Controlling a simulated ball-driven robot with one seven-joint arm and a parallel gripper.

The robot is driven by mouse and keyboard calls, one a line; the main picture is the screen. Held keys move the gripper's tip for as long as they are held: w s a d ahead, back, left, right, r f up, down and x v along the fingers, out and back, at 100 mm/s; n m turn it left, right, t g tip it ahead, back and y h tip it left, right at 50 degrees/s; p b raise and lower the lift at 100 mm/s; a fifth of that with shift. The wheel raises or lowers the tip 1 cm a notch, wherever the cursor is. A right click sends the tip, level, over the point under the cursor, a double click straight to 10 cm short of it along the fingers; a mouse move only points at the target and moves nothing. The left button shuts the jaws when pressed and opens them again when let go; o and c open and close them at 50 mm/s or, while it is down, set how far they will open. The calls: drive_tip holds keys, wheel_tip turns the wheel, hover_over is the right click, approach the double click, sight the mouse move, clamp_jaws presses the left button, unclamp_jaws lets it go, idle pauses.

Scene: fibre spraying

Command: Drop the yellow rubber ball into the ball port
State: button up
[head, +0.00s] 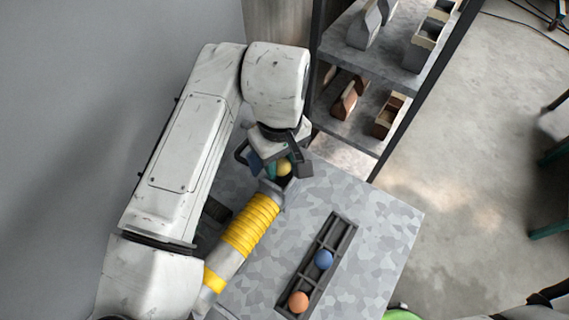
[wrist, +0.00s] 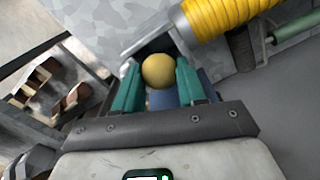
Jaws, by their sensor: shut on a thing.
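The yellow rubber ball (wrist: 159,71) is between the two green fingers of my gripper (wrist: 156,84), which is shut on it. In the head view the ball (head: 284,167) shows just below my wrist, partly covered by my gripper (head: 281,167). The ball port is likely the grey opening (wrist: 150,52) at the end of a yellow ribbed hose (wrist: 218,20). The ball is close to this opening in the wrist view; I cannot tell whether it is above or inside the rim. The hose also shows in the head view (head: 250,224).
A dark rack (head: 333,240) on the speckled grey table (head: 385,235) holds a blue ball (head: 323,259) and an orange ball (head: 298,301). A metal shelf (head: 385,62) with wooden and grey boxes stands behind. The table's right part is clear.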

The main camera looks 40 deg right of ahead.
drive_tip(key=shift+w, duration=0.1)
drive_tip(key=o, duration=1.1)
wheel_tip(320, 180, up, 11)
drive_tip(key=shift+b, duration=0.35)
drive_tip(key=shift+f, duration=0.1)
